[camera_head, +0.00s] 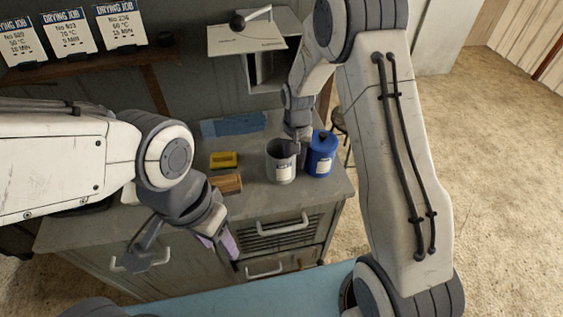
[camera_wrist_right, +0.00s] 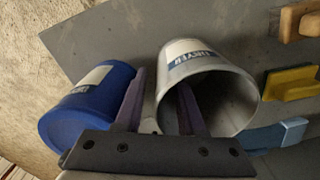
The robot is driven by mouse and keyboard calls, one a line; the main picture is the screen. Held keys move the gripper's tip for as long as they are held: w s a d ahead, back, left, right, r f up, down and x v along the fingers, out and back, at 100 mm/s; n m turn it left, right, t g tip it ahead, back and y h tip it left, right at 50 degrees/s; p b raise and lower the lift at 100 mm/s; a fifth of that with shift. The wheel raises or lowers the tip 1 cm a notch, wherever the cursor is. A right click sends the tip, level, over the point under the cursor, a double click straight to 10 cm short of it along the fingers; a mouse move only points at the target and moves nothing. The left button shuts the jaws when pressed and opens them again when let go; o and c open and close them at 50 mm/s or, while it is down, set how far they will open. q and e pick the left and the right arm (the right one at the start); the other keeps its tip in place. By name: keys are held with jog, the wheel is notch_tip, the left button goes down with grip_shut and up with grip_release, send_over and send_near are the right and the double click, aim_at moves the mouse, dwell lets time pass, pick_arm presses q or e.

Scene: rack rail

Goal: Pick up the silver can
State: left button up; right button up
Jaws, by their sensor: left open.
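The silver can (camera_head: 282,163) stands upright and open-topped on the grey cabinet top, left of a lidded blue can (camera_head: 322,155). In the right wrist view the silver can (camera_wrist_right: 203,62) has a "DRYER" label and its open mouth faces the camera. My right gripper (camera_head: 301,150) is at the silver can's right rim. In the wrist view my right gripper (camera_wrist_right: 160,105) has its fingers apart, one between the two cans, the other across the silver can's mouth, seemingly inside it. Contact cannot be told. My left gripper (camera_head: 184,248) is open and empty before the cabinet.
A yellow block (camera_head: 223,160), a wooden-handled brush or block (camera_head: 228,184) and a blue cloth or sheet (camera_head: 235,124) lie left of the silver can. A wall box with a lever (camera_head: 262,40) hangs behind. The blue can (camera_wrist_right: 88,105) stands close beside.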

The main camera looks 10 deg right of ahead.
grip_shut()
dwell(1.4)
